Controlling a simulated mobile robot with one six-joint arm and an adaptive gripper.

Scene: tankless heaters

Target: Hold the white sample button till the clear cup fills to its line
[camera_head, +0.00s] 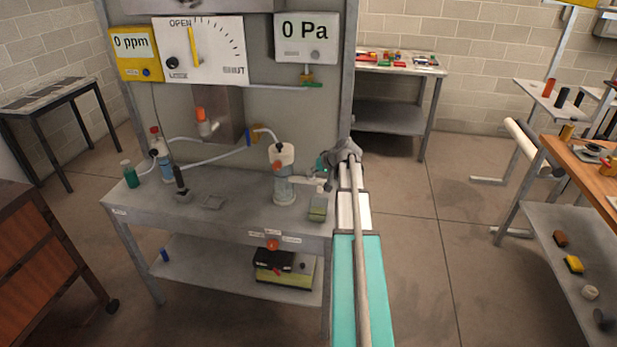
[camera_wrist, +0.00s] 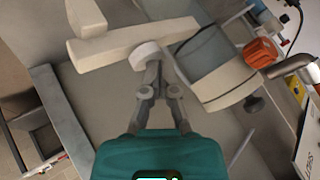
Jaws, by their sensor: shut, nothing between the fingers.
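The white sample button (camera_wrist: 145,54) is a small round disc beside a pale bar in the wrist view. My gripper (camera_wrist: 152,68) is shut with nothing between its fingers. Its fingertips are at the button's near edge and seem to touch it; whether it is pressed in I cannot tell. In the head view my gripper (camera_head: 326,168) is at the right end of the bench, and the button is hard to make out there. A clear cup-like vessel (camera_head: 285,190) stands to its left under a white-topped part with an orange knob (camera_head: 278,167). Its line and liquid level are not readable.
The grey bench (camera_head: 230,200) carries bottles at the left and a green-and-grey block (camera_head: 318,208) near the front right. A panel above has a dial (camera_head: 200,50) and displays reading 0 ppm and 0 Pa.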

